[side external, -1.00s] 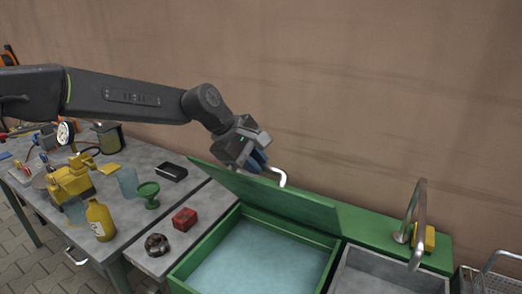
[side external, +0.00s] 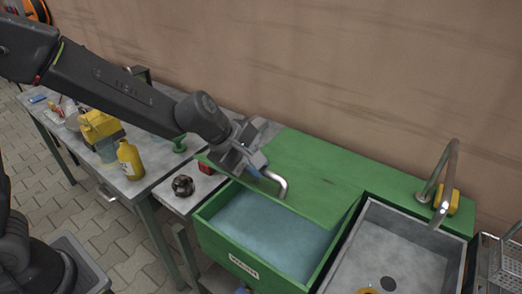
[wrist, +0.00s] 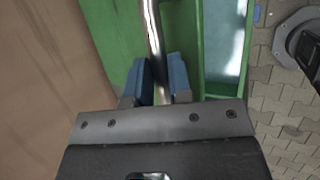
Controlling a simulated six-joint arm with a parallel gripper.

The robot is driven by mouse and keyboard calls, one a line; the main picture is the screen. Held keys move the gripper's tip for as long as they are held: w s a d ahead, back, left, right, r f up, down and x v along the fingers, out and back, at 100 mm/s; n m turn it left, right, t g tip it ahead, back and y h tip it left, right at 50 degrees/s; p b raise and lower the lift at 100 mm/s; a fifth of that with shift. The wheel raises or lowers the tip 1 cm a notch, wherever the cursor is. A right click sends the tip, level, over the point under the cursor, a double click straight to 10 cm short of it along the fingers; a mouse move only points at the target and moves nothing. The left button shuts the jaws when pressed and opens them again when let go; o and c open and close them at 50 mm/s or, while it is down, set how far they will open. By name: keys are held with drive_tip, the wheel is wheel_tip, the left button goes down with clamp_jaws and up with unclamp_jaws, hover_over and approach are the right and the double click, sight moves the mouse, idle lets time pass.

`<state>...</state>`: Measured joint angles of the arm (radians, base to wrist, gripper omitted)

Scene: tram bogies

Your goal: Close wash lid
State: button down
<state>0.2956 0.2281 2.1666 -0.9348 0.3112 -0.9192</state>
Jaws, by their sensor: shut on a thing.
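The green wash lid (side external: 300,165) is hinged along the wall side of the green wash basin (side external: 222,238). It is tilted partway down over the basin, and its front edge is still above the rim. Pale blue water (side external: 265,235) shows in the basin below it. A bent metal handle (side external: 279,183) stands at the lid's front edge. My gripper (side external: 262,170) is at this handle, and in the wrist view its blue fingers (wrist: 162,80) are shut on the handle's metal bar (wrist: 152,30). The contact is partly hidden by the gripper body.
A grey sink (side external: 400,245) with a tall tap (side external: 446,175) and a yellow block (side external: 452,200) stands at the right. A wire basket (side external: 505,262) is at the far right. At left are a yellow bottle (side external: 129,160), a dark round part (side external: 183,185) and a red block (side external: 206,168).

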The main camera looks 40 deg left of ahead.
drive_tip(key=shift+s+f, duration=0.35)
drive_tip(key=shift+f, duration=0.15)
drive_tip(key=c, duration=1.3)
unclamp_jaws()
drive_tip(key=shift+c, duration=0.2)
drive_tip(key=shift+r, duration=0.15)
drive_tip(key=v, duration=1.3)
drive_tip(key=shift+r, duration=0.25)
drive_tip(key=shift+s+a, duration=0.1)
drive_tip(key=shift+a, duration=0.05)
